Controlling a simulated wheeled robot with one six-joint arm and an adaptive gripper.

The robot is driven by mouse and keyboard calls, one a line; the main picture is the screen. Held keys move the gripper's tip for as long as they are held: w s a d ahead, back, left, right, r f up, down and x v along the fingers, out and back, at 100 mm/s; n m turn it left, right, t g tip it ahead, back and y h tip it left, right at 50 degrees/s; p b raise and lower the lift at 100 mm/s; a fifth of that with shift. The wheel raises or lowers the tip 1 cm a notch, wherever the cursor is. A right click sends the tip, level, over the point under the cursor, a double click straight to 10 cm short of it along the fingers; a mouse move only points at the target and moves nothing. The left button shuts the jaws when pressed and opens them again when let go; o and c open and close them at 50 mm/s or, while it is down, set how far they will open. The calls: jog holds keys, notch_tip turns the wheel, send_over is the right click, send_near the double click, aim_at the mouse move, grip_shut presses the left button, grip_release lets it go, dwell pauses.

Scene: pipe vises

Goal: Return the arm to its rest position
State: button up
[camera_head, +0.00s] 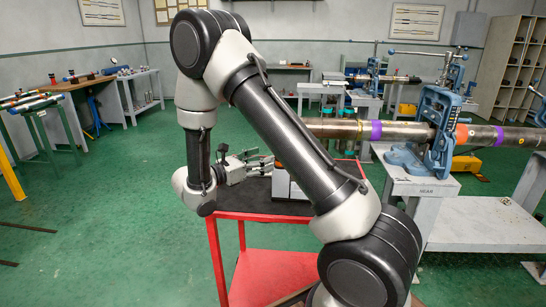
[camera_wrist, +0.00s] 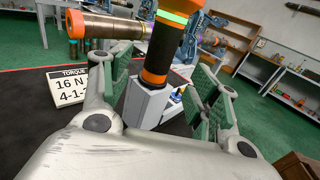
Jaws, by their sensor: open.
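My arm bends over the red cart in the head view, with my gripper (camera_head: 262,161) just above the cart's dark top. In the wrist view my gripper (camera_wrist: 163,75) is open. An orange and black tool handle (camera_wrist: 164,42) with a green band stands between the two fingers, in a pale grey holder (camera_wrist: 146,103). Gaps show between the handle and the fingers. The holder (camera_head: 282,184) also shows in the head view, partly hidden by my forearm.
The red cart (camera_head: 226,215) stands under my gripper. A torque card (camera_wrist: 68,93) lies left of the holder. A long steel pipe (camera_head: 400,132) rests in a blue vise (camera_head: 436,130) on the grey stand at right. Green floor (camera_head: 110,220) is open at left.

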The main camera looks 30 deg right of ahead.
jog(key=shift+s+a, duration=0.2)
jog(key=shift+a, duration=0.7)
jog(key=shift+s+a, duration=0.15)
jog(key=shift+a, duration=0.7)
jog(key=s+d+f+m+g+y, duration=0.1)
jog(key=s+d+m+g+y, duration=0.2)
jog(key=s, duration=0.4)
jog(key=s+d+f+m+g+y, duration=0.1)
jog(key=s+m+g+y, duration=0.3)
jog(key=s+m, duration=0.25)
jog(key=s+d+r+m+t+y, duration=0.1)
jog(key=s+r+m+t+y, duration=0.7)
jog(key=s+r, duration=0.7)
jog(key=r+m+y, duration=0.1)
jog(key=m+y, duration=0.1)
jog(key=shift+d+r+m, duration=0.2)
jog(key=shift+m, duration=0.15)
